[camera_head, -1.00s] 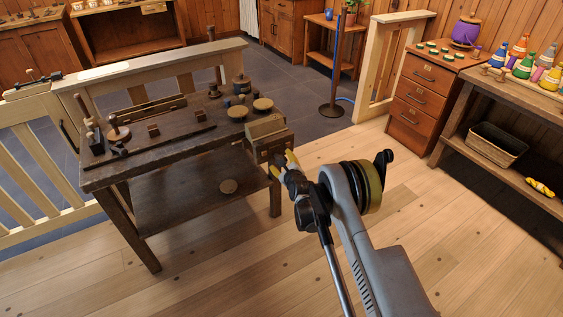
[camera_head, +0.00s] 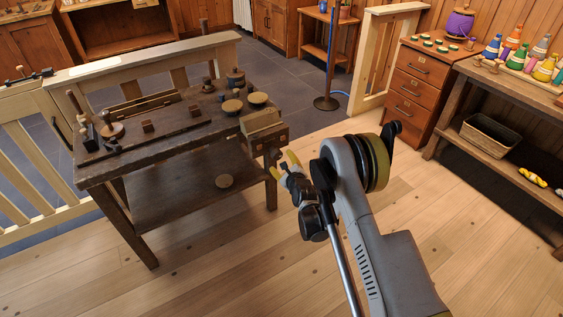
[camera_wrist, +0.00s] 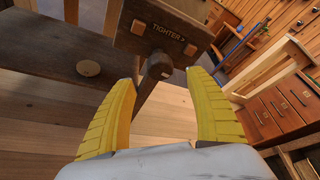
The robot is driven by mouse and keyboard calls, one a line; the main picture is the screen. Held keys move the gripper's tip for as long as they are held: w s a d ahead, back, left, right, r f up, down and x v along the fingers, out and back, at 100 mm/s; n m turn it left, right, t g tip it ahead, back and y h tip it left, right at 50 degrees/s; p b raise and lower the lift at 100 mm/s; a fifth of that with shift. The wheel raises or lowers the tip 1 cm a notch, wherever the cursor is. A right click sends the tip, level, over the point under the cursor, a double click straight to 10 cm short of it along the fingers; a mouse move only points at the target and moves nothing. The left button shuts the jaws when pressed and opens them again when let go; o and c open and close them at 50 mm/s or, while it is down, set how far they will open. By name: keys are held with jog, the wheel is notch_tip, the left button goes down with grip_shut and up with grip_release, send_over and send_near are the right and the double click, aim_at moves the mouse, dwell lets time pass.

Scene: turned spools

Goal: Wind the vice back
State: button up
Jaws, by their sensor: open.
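The wooden vice (camera_head: 262,128) is fixed at the right end of the dark workbench (camera_head: 150,140). In the wrist view its front jaw (camera_wrist: 160,28) carries the word "TIGHTER" with an arrow pointing right. Below the lettering a dark handle with a rounded head (camera_wrist: 158,68) slants down between my fingers. My gripper (camera_head: 286,164) is open, its yellow fingers just in front of the vice. In the wrist view the fingers of my gripper (camera_wrist: 166,85) stand on either side of the handle, with gaps showing. The handle's lower end is partly hidden by the left finger.
Turned pieces and tools lie on the bench top. A drawer cabinet (camera_head: 420,85) and a side bench with a basket (camera_head: 489,136) stand at the right. The floor in front is clear.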

aim_at(278, 155)
notch_tip(278, 155, up, 2)
jog(key=s+d+m+g+y+p, duration=0.2)
jog(key=d+m+p, duration=0.1)
jog(key=m+p, duration=0.1)
jog(key=b+x, duration=0.4)
jog(key=x, duration=0.6)
jog(key=shift+a, duration=0.25)
jog(key=c, duration=1.2)
